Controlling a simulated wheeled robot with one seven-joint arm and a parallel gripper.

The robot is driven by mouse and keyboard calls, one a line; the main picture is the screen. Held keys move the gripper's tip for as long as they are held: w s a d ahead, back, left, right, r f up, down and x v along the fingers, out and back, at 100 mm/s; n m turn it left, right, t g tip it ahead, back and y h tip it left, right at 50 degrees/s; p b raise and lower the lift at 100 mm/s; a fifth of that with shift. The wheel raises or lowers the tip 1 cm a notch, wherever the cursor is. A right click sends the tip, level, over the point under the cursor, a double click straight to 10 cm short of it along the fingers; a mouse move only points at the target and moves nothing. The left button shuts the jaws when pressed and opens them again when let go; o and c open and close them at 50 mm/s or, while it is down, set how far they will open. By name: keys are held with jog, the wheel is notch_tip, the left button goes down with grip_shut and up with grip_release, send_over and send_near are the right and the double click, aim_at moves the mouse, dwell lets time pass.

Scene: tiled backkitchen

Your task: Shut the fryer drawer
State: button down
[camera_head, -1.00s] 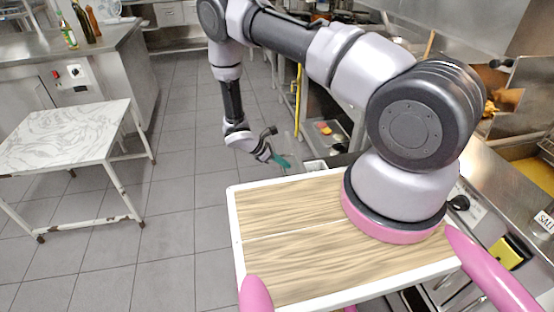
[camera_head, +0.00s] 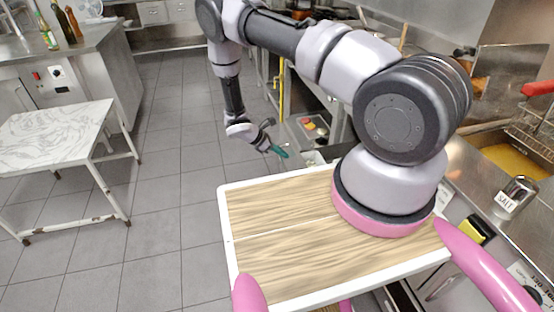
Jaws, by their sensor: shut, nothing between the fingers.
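My gripper (camera_head: 279,151) hangs at the end of my arm, beyond the wooden deck, with its teal fingers closed and empty. The fryer shows at the right edge, with yellow oil (camera_head: 512,161) in its well and a wire basket (camera_head: 540,125) with a red handle. An open grey drawer or shelf (camera_head: 303,141) holding small red and yellow items lies just right of my gripper; a gap seems to separate them. I cannot tell whether this is the fryer drawer. White fronts below the fryer counter are partly hidden by my deck and arm.
A salt shaker (camera_head: 516,196) stands on the steel counter at right. A marble-topped table (camera_head: 50,135) stands at left, with a counter carrying bottles (camera_head: 68,25) behind it. The tiled floor (camera_head: 180,120) between them and my deck is clear.

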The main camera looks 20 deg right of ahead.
jog(key=d, duration=3.1)
jog(key=shift+s+d+r, duration=0.1)
jog(key=shift+d+r, duration=0.05)
jog(key=shift+d, duration=0.05)
jog(key=v, duration=1)
jog(key=shift+w+a, duration=0.2)
jog(key=shift+a, duration=0.15)
jog(key=shift+w, duration=0.1)
